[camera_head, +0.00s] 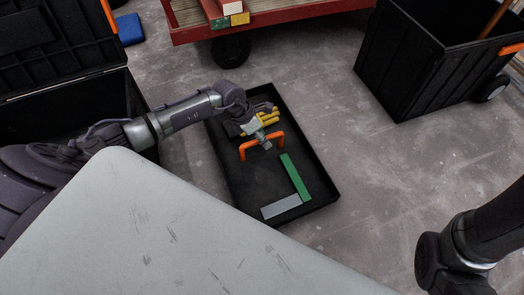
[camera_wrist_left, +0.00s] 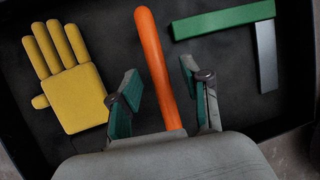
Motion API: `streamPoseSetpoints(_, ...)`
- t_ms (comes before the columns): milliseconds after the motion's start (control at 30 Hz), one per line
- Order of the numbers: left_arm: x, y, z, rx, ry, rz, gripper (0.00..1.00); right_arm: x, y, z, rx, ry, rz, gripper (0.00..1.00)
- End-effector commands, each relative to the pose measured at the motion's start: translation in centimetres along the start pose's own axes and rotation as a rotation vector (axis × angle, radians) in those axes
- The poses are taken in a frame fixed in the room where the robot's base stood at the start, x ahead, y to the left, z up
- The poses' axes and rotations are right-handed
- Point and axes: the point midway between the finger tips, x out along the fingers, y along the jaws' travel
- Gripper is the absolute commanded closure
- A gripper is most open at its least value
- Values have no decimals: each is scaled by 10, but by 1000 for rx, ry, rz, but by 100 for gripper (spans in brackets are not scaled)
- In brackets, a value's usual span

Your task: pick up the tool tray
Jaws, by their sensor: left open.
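The tool tray (camera_head: 240,189) is a black shallow rectangular tray on the floor in the middle of the head view. An orange handle (camera_head: 275,136) arches up from it; it also shows in the left wrist view (camera_wrist_left: 152,55). My left gripper (camera_head: 265,145) is over the tray at the handle. In the left wrist view my left gripper (camera_wrist_left: 160,85) is open, with one finger on each side of the handle. Whether the fingers touch it I cannot tell. A yellow glove (camera_wrist_left: 68,80) lies in the tray beside the handle. My right gripper is not in view.
A green and grey square (camera_head: 292,174) lies in the tray. A red cart (camera_head: 270,27) with painted battens (camera_head: 222,12) stands behind. A black wheeled bin (camera_head: 425,65) is at right, an open black case (camera_head: 62,85) at left. Floor right of the tray is clear.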

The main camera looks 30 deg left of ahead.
Motion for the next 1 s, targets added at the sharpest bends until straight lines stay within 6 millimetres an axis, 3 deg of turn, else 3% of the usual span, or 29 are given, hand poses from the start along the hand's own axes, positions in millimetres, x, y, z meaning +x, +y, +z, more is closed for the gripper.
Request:
streamPoseSetpoints(800, 4, 1, -2, 0, 0, -1, 52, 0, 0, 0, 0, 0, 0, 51)
streamPoseSetpoints(833, 4, 1, -2, 0, 0, -1, 54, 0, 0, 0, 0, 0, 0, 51)
streamPoseSetpoints(1000, 4, 1, -2, 0, 0, -1, 82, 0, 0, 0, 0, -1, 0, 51)
